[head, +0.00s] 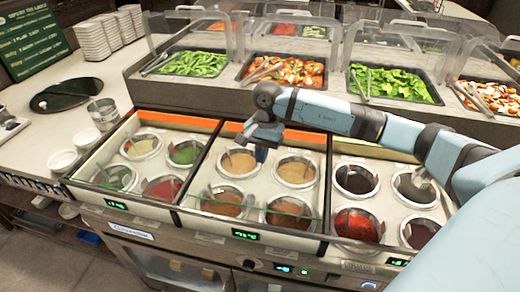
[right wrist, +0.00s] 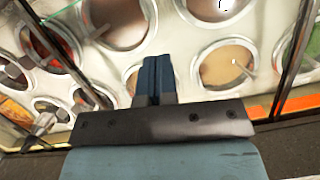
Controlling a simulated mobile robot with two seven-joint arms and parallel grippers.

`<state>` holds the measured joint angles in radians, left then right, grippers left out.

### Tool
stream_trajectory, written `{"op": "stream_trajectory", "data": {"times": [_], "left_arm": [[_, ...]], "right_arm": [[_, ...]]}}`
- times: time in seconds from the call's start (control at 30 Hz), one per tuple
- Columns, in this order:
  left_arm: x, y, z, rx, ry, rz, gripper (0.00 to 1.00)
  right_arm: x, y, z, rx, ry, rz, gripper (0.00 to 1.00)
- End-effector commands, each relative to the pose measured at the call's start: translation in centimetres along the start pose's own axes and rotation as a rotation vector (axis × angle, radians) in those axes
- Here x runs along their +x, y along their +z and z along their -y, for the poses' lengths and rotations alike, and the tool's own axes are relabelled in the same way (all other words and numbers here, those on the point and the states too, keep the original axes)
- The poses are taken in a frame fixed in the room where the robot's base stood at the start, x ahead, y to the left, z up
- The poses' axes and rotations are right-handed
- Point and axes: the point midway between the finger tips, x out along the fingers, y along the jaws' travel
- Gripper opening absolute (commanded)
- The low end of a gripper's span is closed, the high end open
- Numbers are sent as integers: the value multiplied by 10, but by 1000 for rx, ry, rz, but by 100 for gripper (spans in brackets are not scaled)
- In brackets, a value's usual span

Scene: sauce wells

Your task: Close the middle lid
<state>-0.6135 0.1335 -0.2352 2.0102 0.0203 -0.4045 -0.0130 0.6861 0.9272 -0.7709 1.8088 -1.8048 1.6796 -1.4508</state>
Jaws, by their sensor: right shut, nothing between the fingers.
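The middle section of the sauce counter holds several round wells, including a tan one (head: 295,171) at its back right. A clear pane with a greenish edge (head: 250,205) shows along the front of this section. I cannot tell clearly how the middle lid lies. An orange strip (head: 307,139) runs along the section's back. My right gripper (head: 261,154) is shut and empty, pointing down over the back of the middle section between its two rear wells. In the right wrist view its fingers (right wrist: 157,68) are together, with a tan well (right wrist: 228,66) beside them. My left gripper is not in view.
The left section (head: 140,168) and right section (head: 385,200) flank the middle one, separated by dark dividers. Behind stand food trays with greens (head: 195,63) under clear guards. A metal pot (head: 103,111) and white bowls (head: 62,160) stand on the left counter.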

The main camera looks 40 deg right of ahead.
Motion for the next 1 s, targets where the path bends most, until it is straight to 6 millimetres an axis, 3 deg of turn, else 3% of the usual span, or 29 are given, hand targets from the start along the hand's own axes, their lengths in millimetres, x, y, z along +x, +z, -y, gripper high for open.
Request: {"op": "stream_trajectory", "data": {"times": [0.27, 0.5, 1.0], "left_arm": [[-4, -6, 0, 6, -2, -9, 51], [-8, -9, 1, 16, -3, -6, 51], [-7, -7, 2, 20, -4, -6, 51]], "right_arm": [[59, 1, 0, 2, 2, 4, 0], [74, 29, 0, 1, -1, 3, 0], [79, 37, 0, 0, -2, 3, 0]]}}
